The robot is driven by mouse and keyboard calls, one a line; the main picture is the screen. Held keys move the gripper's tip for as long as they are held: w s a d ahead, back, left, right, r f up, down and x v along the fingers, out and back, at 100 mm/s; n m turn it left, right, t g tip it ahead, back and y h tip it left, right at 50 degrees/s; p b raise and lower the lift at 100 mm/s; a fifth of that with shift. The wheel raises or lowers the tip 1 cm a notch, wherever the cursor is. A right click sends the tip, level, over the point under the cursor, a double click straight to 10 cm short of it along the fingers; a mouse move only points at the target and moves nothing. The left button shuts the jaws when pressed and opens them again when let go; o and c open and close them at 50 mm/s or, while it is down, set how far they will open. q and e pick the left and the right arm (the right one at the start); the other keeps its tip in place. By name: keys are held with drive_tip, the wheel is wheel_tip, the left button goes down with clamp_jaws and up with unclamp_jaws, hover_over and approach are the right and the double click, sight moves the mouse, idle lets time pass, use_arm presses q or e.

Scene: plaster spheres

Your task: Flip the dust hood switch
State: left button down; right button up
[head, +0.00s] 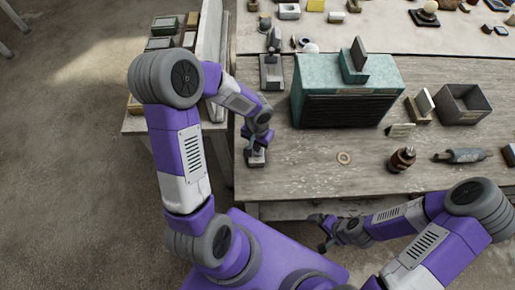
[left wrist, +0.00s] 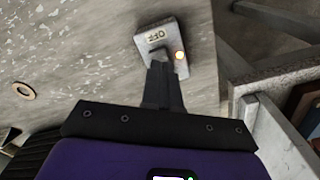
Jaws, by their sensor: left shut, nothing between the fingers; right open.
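The dust hood (head: 345,108) is a teal box with a dark slatted front at the back middle of the table. A small grey switch box (head: 256,159) sits on the table near its left edge; in the left wrist view the switch box (left wrist: 148,36) shows an OFF label and a small glowing light. My left gripper (head: 257,144) is shut and empty, right over the switch box. In the left wrist view its fingertips (left wrist: 160,66) overlap the box and hide part of it; I cannot tell if they touch. My right gripper (head: 322,232) is open, off the table's front edge.
A flat ring (head: 344,158) lies on the clear table middle. A brown bottle (head: 402,159), a grey roller-like tool (head: 461,156) and an open grey box (head: 463,104) stand to the right. A grey metal stand (head: 271,72) is behind my left gripper. A shelf unit (head: 211,55) borders the left.

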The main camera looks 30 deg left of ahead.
use_arm(q)
drive_tip(key=shift+f+b, duration=1.25)
idle(0.4)
drive_tip(key=shift+r, duration=0.1)
drive_tip(key=shift+r+p, duration=2.65)
drive_tip(key=shift+r, duration=0.85)
